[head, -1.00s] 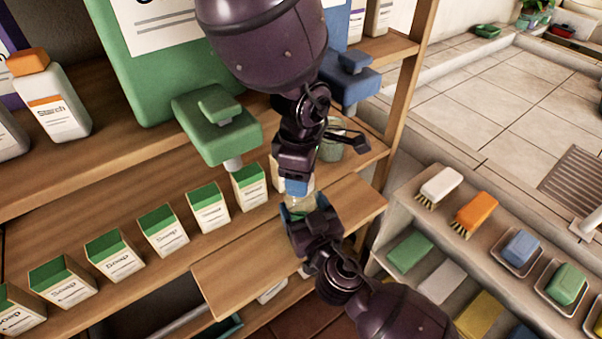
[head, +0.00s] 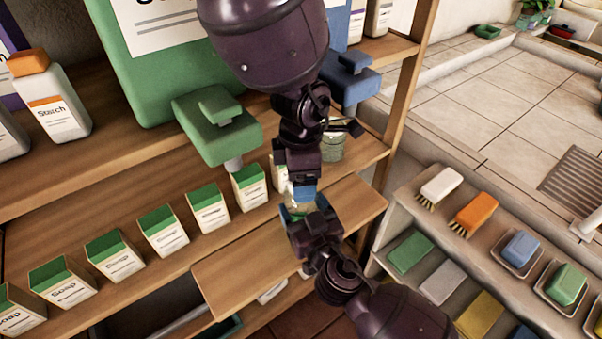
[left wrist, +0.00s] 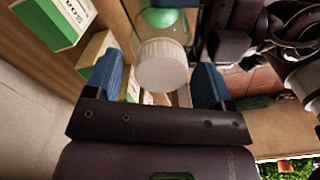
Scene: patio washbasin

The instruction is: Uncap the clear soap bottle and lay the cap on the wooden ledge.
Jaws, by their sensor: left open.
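The clear soap bottle (left wrist: 165,28) holds something green and has a round white cap (left wrist: 162,64) on it, facing my left wrist camera. My left gripper (head: 303,197) reaches down from above. Its blue fingers (left wrist: 161,86) stand open on both sides of the cap, with gaps showing. My right gripper (head: 305,215) comes up from the lower right and is closed around the bottle, just above the wooden ledge (head: 240,275). In the head view the grippers hide most of the bottle.
A row of green-topped soap cartons (head: 164,230) stands on the shelf behind the ledge. A green pump bottle (head: 215,130) and a glass jar (head: 333,147) are close to my left gripper. The ledge's left part is bare. Brushes (head: 474,212) sit on a rack at right.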

